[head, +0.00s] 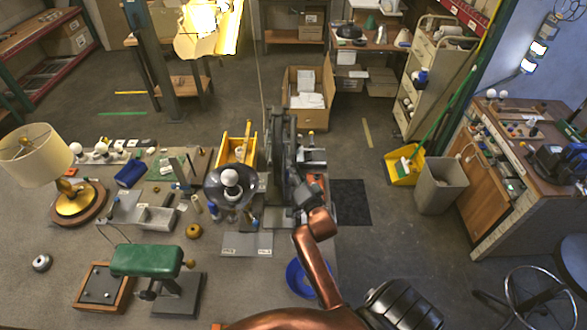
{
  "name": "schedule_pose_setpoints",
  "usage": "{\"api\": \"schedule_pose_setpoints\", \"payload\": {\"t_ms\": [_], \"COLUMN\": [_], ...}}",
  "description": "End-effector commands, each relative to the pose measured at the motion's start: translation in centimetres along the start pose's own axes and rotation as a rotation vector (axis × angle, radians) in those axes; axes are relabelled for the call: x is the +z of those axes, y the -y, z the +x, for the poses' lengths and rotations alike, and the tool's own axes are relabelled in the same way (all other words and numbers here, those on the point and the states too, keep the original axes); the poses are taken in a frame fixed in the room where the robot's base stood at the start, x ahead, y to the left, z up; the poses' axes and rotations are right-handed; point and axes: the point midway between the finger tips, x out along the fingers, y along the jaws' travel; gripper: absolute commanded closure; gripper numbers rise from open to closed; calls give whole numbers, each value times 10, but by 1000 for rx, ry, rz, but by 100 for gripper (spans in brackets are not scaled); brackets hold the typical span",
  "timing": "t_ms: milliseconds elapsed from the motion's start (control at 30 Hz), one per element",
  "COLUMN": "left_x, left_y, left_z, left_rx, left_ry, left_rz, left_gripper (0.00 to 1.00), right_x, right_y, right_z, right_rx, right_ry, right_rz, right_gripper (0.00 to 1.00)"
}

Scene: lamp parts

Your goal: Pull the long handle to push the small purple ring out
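A dark grey upright press-like machine (274,150) stands at the right end of the workbench. My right arm comes up from the bottom, and its gripper (304,194) is at the right side of this machine, close against it. The fingers are small and merge with the dark machine parts, so I cannot tell whether they are open or shut, or whether they touch the long handle. I cannot make out the long handle for certain. I cannot pick out the small purple ring. My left gripper is not in view.
A lamp with a cream shade (34,154) stands at the bench's left. A dark round shade with a white bulb (230,180) is left of the machine. A green-topped stand (146,260) is at front left. A blue bucket (299,280) sits below my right arm.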

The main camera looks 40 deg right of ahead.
Motion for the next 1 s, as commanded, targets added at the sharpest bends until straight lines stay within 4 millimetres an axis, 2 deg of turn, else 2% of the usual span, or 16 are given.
{"api": "schedule_pose_setpoints", "payload": {"t_ms": [100, 267, 600, 1000], "left_x": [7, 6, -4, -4], "left_y": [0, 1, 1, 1], "left_z": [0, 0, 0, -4], "left_rx": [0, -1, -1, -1], "left_ry": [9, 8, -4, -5], "left_rz": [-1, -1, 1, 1], "left_gripper": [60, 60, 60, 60], "right_x": [0, 0, 0, 1], "right_y": [0, 0, 0, 4], "right_z": [0, 0, 0, 4], "right_rx": [1, 1, 1, 4], "right_ry": [0, 0, 1, 7], "right_rz": [0, 0, 0, 3], "right_gripper": [90, 100, 100, 100]}}
